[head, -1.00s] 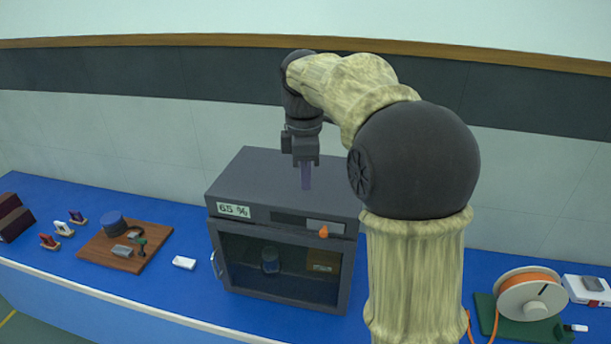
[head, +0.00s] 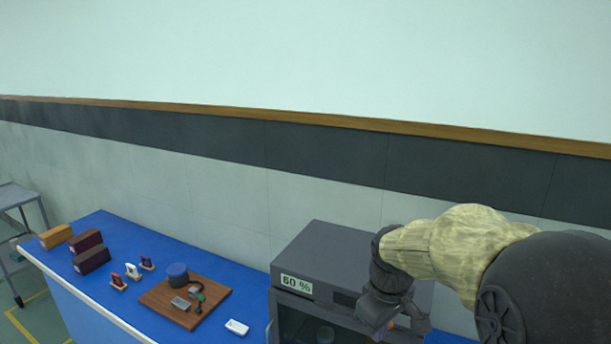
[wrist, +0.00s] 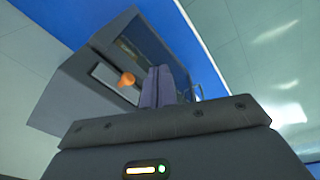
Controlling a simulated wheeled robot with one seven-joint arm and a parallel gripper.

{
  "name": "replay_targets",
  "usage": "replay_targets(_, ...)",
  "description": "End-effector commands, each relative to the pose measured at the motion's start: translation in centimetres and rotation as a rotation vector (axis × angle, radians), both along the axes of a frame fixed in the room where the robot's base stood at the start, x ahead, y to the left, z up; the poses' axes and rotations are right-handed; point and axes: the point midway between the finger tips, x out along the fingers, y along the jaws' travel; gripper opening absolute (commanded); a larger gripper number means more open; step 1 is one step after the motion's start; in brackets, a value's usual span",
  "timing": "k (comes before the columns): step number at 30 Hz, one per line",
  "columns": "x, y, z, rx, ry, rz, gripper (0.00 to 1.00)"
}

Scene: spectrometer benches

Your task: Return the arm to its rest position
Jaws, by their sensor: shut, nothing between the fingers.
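My gripper (wrist: 161,86) shows in the wrist view with its two purple fingers together, shut and empty. In the head view my arm reaches in from the lower right, bent, with its wrist end hanging in front of the dark grey cabinet (head: 318,248). The cabinet's display (head: 297,284) reads 60 %. In the wrist view the cabinet (wrist: 85,70) lies beyond the fingers, with an orange knob (wrist: 126,79) on its front. I see no contact between fingers and cabinet.
On the blue bench (head: 110,235) stand a wooden board (head: 165,308) with a dark blue-topped round part, a small white block (head: 237,327), several small stands, two dark red boxes (head: 88,250) and an orange-brown box (head: 56,236). A grey cart (head: 20,200) stands far left.

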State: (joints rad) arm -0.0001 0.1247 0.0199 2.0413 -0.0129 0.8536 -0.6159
Motion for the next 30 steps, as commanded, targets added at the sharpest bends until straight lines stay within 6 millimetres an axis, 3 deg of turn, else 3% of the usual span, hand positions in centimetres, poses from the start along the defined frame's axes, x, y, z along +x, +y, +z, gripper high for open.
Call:
replay_targets(6,-5.4,-0.4,-5.0,0.054,-0.053,-0.337,0.00)
replay_targets(13,-9.8,-0.6,-8.1,0.109,-0.100,-0.601,0.00)
replay_targets(30,-10.3,-0.6,-8.5,0.117,-0.107,-0.634,0.00)
